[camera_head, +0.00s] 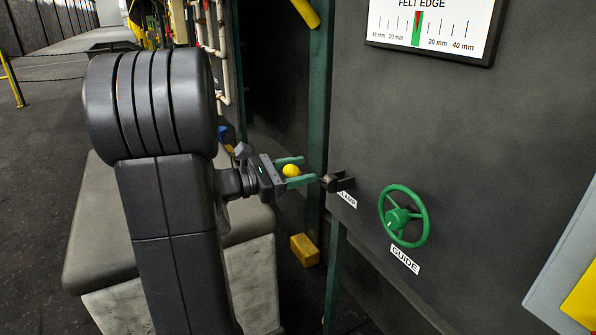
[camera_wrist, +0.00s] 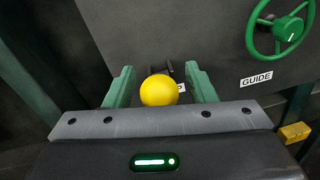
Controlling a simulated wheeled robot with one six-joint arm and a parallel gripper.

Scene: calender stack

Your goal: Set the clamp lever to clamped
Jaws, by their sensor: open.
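The clamp lever's yellow ball knob (camera_head: 291,170) sits between the two green fingers of my gripper (camera_head: 307,169). The lever's dark pivot mount (camera_head: 340,182) is on the grey panel, just beyond the fingertips, above a partly hidden CLAMP label (camera_head: 347,199). In the wrist view the knob (camera_wrist: 158,91) lies between the fingers of my gripper (camera_wrist: 159,70), close to the palm, with a gap visible to the right finger. The gripper is open around it. The knob hides most of the lever's arm and label there. I cannot tell the lever's setting.
A green GUIDE handwheel (camera_head: 403,215) is right of the clamp mount; it also shows upper right in the wrist view (camera_wrist: 282,28). A FELT EDGE scale (camera_head: 430,28) hangs above. A green post (camera_head: 318,110) stands behind the fingers. A yellow block (camera_head: 305,250) lies low down.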

